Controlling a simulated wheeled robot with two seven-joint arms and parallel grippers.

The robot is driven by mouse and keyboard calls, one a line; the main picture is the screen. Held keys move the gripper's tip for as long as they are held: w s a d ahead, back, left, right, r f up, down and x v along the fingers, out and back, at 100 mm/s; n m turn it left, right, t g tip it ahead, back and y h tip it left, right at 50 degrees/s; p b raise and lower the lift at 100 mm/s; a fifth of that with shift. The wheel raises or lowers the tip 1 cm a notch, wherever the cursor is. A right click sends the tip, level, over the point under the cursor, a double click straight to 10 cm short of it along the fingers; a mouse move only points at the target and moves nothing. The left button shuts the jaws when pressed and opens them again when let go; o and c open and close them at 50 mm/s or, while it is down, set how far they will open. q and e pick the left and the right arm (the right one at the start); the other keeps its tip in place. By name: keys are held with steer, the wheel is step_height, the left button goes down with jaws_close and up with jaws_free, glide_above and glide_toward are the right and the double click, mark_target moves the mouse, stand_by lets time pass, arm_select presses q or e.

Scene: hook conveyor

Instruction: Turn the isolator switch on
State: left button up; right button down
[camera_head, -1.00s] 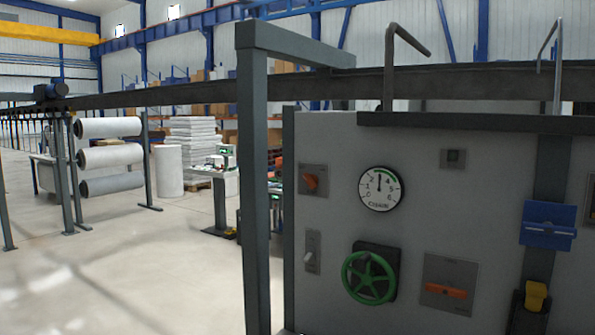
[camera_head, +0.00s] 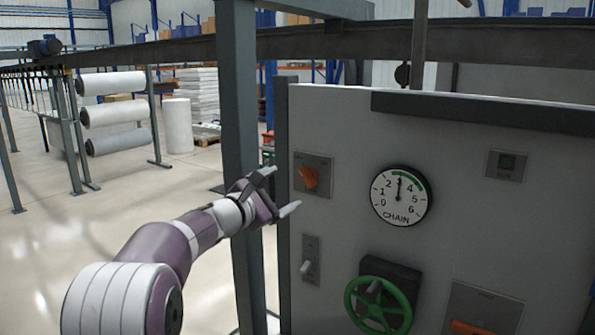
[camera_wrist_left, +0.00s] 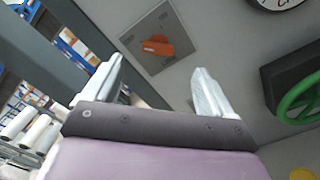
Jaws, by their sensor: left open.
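The isolator switch (camera_head: 308,177) is an orange rotary handle on a grey square plate at the upper left of the panel. Its handle sits at a slant in the head view. It also shows in the left wrist view (camera_wrist_left: 157,47), ahead of the fingertips and between them. My left gripper (camera_head: 281,190) is open and empty, just left of the switch and apart from it. In the left wrist view its two fingers (camera_wrist_left: 158,78) are spread wide. The plate's lettering is too small to read. My right gripper is in neither view.
The grey panel (camera_head: 460,225) also bears a chain gauge (camera_head: 401,195), a green handwheel (camera_head: 380,305), a small toggle lever (camera_head: 308,262) and an orange handle (camera_head: 468,327). A grey upright post (camera_head: 238,100) stands close to my left arm. Open floor lies to the left.

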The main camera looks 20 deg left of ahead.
mark_target(304, 178)
arm_select(q)
steer(key=p+x, duration=0.1)
steer(key=x, duration=0.2)
steer(key=p+x, duration=0.2)
steer(key=x, duration=0.2)
steer(key=a+f+p+x, duration=0.1)
steer(key=p+x, duration=0.1)
steer(key=x, duration=0.1)
steer(key=shift+w+d, duration=0.1)
steer(key=shift+w, duration=0.45)
steer(key=shift+s+d+r, duration=0.1)
steer(key=shift+s+r, duration=0.1)
steer(key=shift+s, duration=0.15)
steer(key=shift+w+f, duration=0.25)
steer(key=shift+w, duration=0.05)
steer(key=shift+c, duration=1)
steer(key=shift+w, duration=0.15)
steer(key=c, duration=0.9)
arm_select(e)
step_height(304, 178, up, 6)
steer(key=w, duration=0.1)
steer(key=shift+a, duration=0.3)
